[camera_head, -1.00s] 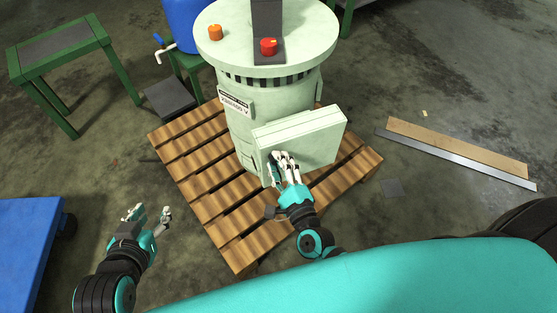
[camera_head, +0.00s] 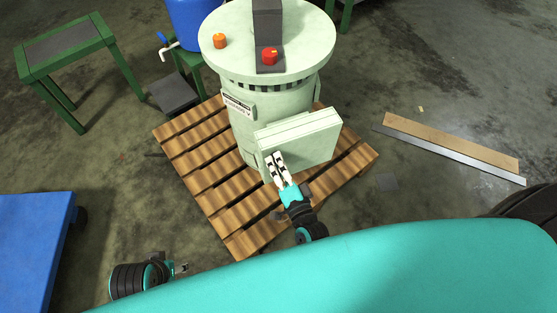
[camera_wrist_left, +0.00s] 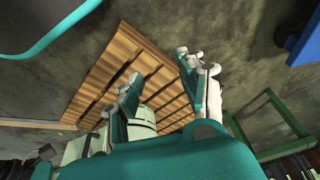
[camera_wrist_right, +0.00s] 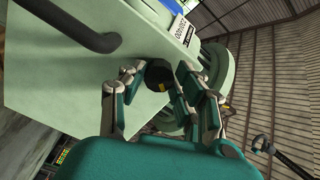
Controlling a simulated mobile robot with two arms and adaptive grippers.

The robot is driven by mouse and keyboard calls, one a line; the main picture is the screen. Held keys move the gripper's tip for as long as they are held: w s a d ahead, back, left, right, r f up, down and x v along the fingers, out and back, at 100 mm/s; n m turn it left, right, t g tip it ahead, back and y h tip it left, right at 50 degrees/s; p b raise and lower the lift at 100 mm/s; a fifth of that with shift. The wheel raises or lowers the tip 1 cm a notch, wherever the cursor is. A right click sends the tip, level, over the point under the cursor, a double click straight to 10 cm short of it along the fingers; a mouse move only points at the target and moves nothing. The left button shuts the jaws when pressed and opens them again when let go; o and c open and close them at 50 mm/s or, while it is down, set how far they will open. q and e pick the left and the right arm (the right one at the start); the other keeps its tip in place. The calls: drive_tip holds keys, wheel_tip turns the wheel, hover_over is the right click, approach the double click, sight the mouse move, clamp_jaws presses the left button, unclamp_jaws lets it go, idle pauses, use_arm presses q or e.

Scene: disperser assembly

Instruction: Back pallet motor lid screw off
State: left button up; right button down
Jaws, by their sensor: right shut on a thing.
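The pale green motor (camera_head: 255,120) stands upright on the wooden pallet (camera_head: 205,185), with a box-shaped lid (camera_head: 310,145) on its near side. My right gripper (camera_head: 275,163) is at the left end of the lid's near face. In the right wrist view its fingers (camera_wrist_right: 160,85) are closed around a dark round screw head (camera_wrist_right: 158,72) with a small yellow mark; the fingers partly hide it. Whether the screw is still seated cannot be told. My left gripper shows mostly hidden at the bottom left of the head view; in the left wrist view its fingers (camera_wrist_left: 160,75) are spread and empty.
A blue cart (camera_head: 30,240) is at the left, a green table (camera_head: 65,50) at the back left and a blue barrel (camera_head: 190,22) behind the motor. Long flat strips (camera_head: 450,145) lie on the floor at the right. The floor left of the pallet is mostly clear.

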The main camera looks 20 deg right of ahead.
drive_tip(key=n+p, duration=0.2)
drive_tip(key=n, duration=0.3)
drive_tip(key=shift+n, duration=0.4)
use_arm(q)
wheel_tip(320, 180, down, 11)
drive_tip(key=s+p, duration=0.1)
drive_tip(key=s, duration=0.1)
drive_tip(key=shift+s+f+g, duration=0.2)
drive_tip(key=shift+g, duration=0.1)
use_arm(e)
drive_tip(key=shift+f+n, duration=0.1)
drive_tip(key=shift+n, duration=0.8)
use_arm(q)
drive_tip(key=shift+a, duration=0.15)
use_arm(e)
drive_tip(key=c, duration=1)
unclamp_jaws()
drive_tip(key=shift+o, duration=0.2)
drive_tip(key=s+d, duration=0.1)
drive_tip(key=s, duration=1.1)
